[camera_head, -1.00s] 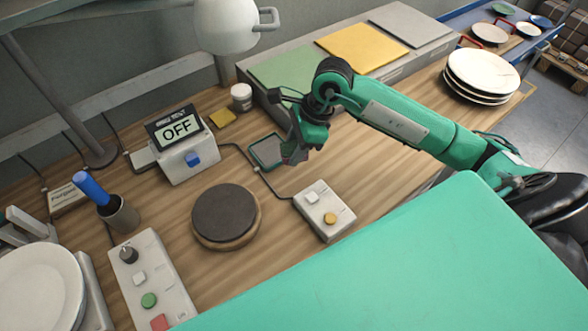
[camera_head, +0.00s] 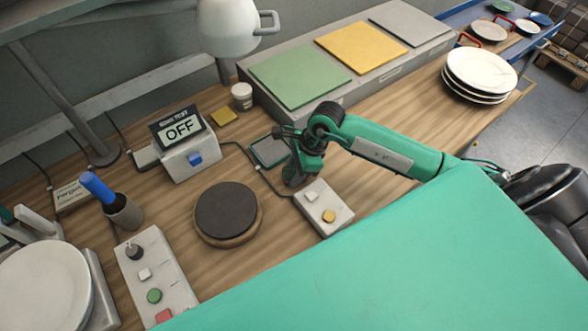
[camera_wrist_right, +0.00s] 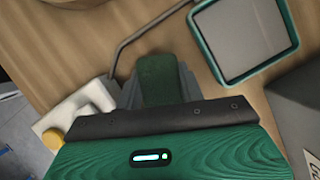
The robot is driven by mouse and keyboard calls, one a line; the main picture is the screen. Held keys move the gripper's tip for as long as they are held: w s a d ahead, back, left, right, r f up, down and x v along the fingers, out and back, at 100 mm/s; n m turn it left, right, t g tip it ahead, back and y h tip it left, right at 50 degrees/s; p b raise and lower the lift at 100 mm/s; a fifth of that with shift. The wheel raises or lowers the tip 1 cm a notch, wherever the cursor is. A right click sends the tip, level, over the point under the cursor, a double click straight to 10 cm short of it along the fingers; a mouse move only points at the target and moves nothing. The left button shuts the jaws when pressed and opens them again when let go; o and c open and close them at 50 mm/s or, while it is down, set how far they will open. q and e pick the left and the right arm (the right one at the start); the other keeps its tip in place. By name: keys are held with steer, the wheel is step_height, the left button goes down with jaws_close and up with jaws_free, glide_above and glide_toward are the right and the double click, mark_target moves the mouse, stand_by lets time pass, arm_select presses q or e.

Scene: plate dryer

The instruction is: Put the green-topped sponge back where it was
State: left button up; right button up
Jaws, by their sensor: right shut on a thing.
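My right gripper (camera_head: 296,180) is low over the table, between the green-rimmed tray (camera_head: 268,151) and the small white button box (camera_head: 323,207). In the right wrist view, the gripper (camera_wrist_right: 157,88) is shut on the green-topped sponge (camera_wrist_right: 158,78), whose green face shows between the fingers. The sponge is hidden by the gripper in the head view. The tray also shows in the right wrist view (camera_wrist_right: 243,38), its grey inside bare, to the right of the sponge. I cannot tell whether the sponge touches the table. My left gripper is not in view.
A cable runs past the tray to the button box. A dark round plate (camera_head: 227,210) on a wooden base sits to the left. The OFF display box (camera_head: 183,150), a yellow pad (camera_head: 223,116) and a white jar (camera_head: 242,96) stand behind. Stacked plates (camera_head: 480,75) stand at right.

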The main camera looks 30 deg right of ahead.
steer(key=shift+f, duration=0.2)
steer(key=o, duration=0.9)
steer(key=shift+o, duration=0.2)
steer(key=shift+r, duration=0.1)
steer(key=shift+r, duration=0.15)
steer(key=shift+d+r, duration=0.15)
steer(key=shift+r, duration=0.05)
steer(key=b+v, duration=0.2)
steer(key=v, duration=0.9)
steer(key=shift+r+b, duration=0.3)
steer(key=shift+s+f, duration=0.1)
